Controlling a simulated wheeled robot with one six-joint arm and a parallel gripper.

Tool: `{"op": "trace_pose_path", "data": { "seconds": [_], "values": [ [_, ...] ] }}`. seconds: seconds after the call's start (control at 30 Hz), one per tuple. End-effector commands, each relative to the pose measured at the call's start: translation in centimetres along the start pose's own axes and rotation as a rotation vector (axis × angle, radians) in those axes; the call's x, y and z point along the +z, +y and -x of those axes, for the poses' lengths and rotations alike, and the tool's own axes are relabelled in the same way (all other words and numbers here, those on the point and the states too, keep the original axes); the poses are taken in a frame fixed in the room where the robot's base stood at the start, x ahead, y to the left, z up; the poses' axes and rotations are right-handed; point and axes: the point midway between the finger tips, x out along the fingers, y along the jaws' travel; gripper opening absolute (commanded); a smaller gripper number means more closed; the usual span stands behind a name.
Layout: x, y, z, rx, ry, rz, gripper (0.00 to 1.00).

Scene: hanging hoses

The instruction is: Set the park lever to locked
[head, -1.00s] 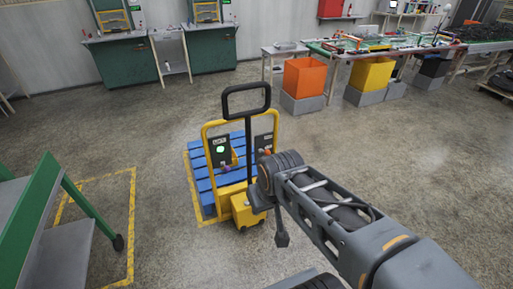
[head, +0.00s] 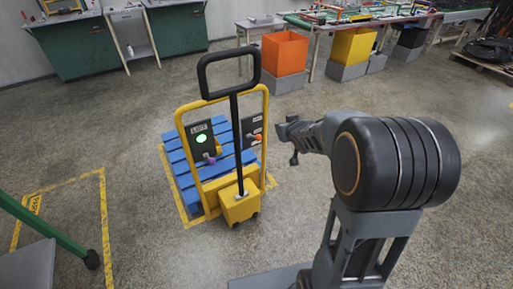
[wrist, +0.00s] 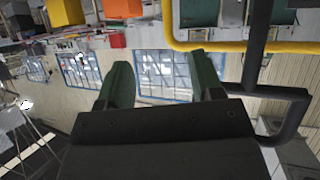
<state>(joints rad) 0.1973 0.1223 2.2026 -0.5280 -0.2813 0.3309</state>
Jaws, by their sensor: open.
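A yellow pallet truck (head: 238,205) with a black loop handle (head: 229,75) stands in front of me. Its left panel (head: 201,140) reads LIFT, with a lit green lamp and a purple-knobbed lever (head: 209,160). Its right panel (head: 251,131) carries a lever with an orange knob (head: 257,137); its label is too small to read. Neither panel shows the park lever's name clearly. My gripper (head: 285,132) is just right of the right panel, apart from it. In the wrist view its two green fingers (wrist: 162,78) are spread with nothing between them; no lever shows there.
The truck's yellow frame tube (wrist: 215,46) and black handle (wrist: 292,105) edge the wrist view's right side. A blue pallet (head: 180,165) lies behind the truck. A green-framed stand (head: 45,232) is at left.

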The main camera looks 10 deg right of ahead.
Motion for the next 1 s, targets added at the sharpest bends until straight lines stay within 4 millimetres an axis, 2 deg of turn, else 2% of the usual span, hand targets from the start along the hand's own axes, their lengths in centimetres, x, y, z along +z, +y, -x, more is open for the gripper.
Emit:
{"op": "trace_pose_path", "data": {
  "seconds": [0.03, 0.1, 0.2, 0.33, 0.5, 0.67, 1.0],
  "values": [
    [2.9, 0.2, -3.7, -0.042, 0.059, -0.004, 0.6],
    [4.4, 0.0, -6.7, -0.12, 0.154, -0.011, 0.6],
    [6.8, -0.5, -9.8, -0.241, 0.263, -0.035, 0.6],
    [9.7, -1.4, -12.0, -0.384, 0.365, -0.078, 0.6],
    [12.2, -2.1, -13.1, -0.509, 0.438, -0.124, 0.6],
    [12.5, -2.8, -13.8, -0.556, 0.465, -0.142, 0.6],
    [9.7, -5.8, -18.3, -0.562, 0.468, -0.142, 0.6]
  ]
}}
